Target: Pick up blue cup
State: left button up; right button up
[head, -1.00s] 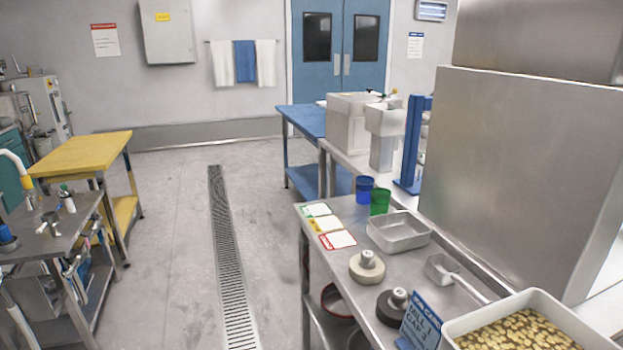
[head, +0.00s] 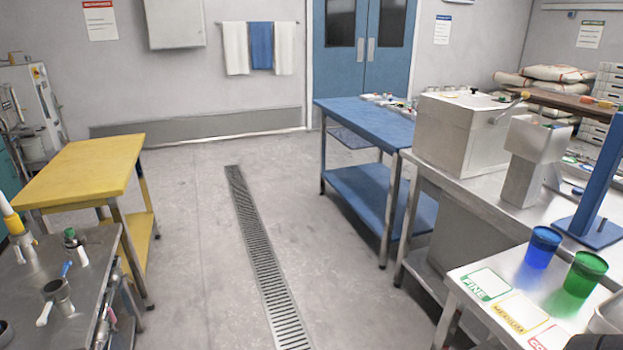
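The blue cup (head: 542,247) stands upright on the far end of the steel table (head: 463,268) at the lower right of the head view. A green cup (head: 585,273) stands just to its right and a little nearer.
Label cards, including a green-edged one (head: 486,284), lie left of the cups. Behind them stand a white machine (head: 465,128) and a blue stand (head: 598,190). A yellow table (head: 80,170) is at left. Open floor (head: 330,270) with a drain grate (head: 262,260) lies between.

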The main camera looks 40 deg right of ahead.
aim_at(544, 241)
jog(key=z, duration=1.05)
jog(key=i, duration=2.35)
jog(key=z, duration=1.7)
